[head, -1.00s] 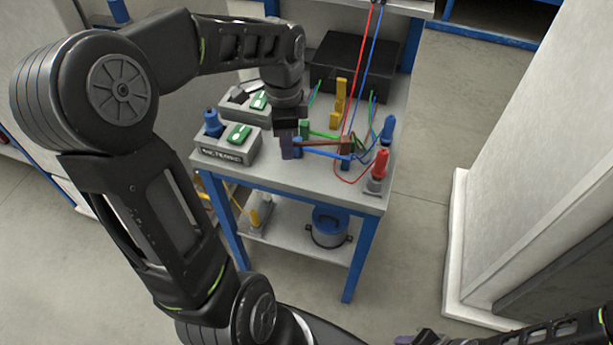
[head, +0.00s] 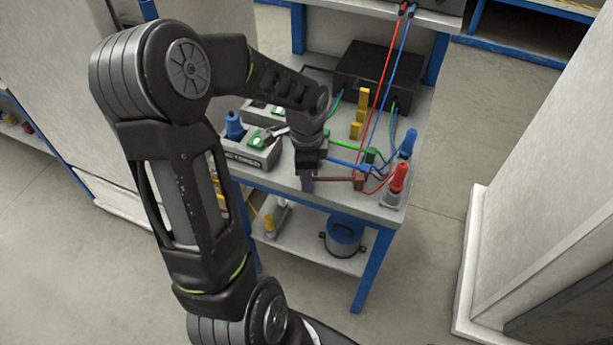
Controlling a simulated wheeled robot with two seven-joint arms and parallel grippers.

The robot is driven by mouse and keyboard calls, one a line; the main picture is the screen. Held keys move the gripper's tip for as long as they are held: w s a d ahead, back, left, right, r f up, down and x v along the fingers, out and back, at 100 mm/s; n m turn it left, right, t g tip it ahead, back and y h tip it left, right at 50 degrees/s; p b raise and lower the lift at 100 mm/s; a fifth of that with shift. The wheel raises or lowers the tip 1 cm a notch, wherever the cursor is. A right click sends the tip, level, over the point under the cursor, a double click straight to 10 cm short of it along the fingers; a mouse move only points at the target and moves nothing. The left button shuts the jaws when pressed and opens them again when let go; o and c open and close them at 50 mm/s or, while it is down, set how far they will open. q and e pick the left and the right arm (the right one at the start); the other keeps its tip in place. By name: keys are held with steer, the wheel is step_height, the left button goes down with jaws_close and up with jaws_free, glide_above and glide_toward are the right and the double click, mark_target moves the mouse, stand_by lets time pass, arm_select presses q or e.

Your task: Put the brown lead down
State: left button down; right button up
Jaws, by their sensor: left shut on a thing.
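The brown lead (head: 335,179) runs nearly level from my left gripper (head: 307,184) to a brown block (head: 359,181) at the front right of the table (head: 284,180). My left gripper points down near the table's front edge and is shut on the lead's left end; its fingers hide that end. Whether the lead touches the tabletop cannot be told. My right gripper is not in view.
A blue lead (head: 345,163) and a green lead (head: 345,145) lie just behind. A red post (head: 398,178) and a blue post (head: 408,144) stand at the right. A grey box (head: 254,156) stands left, a black box (head: 375,75) at the back.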

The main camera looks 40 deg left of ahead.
arm_select(q)
steer(key=shift+f, duration=0.2)
steer(key=c, duration=1.3)
jaws_free()
steer(key=shift+o, duration=0.2)
step_height(320, 180, up, 12)
steer(key=shift+r, duration=0.2)
